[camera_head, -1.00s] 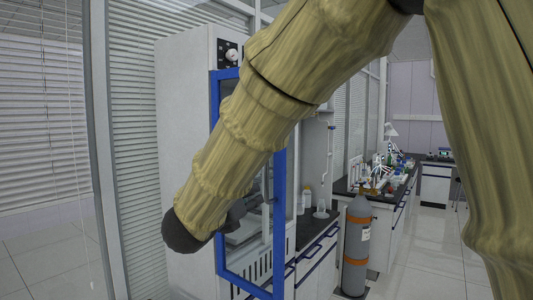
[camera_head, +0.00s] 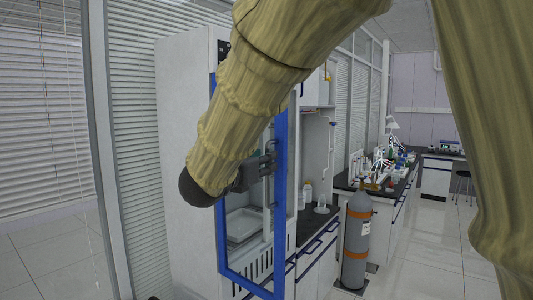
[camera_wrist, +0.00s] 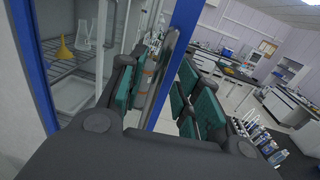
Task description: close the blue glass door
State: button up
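The blue glass door (camera_head: 280,225) hangs on the front of a tall white cabinet (camera_head: 185,140) in the head view and looks open at an angle. My gripper (camera_head: 268,163) is at the door's right upright, partly hidden by my arm. In the wrist view, my gripper (camera_wrist: 160,98) has its teal-padded fingers spread apart. A grey vertical bar (camera_wrist: 164,78), apparently the door's handle, and the blue upright (camera_wrist: 182,35) lie between the fingers. I cannot tell whether either finger touches them.
Inside the cabinet are a yellow funnel (camera_wrist: 65,48), glassware and a white tray (camera_head: 243,225). A grey gas cylinder (camera_head: 356,240) with orange bands stands right of the cabinet, beside cluttered benches. The floor at the right is clear.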

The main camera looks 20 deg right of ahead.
jog(key=shift+p+x, duration=0.45)
jog(key=shift+x, duration=1.05)
grip_shut()
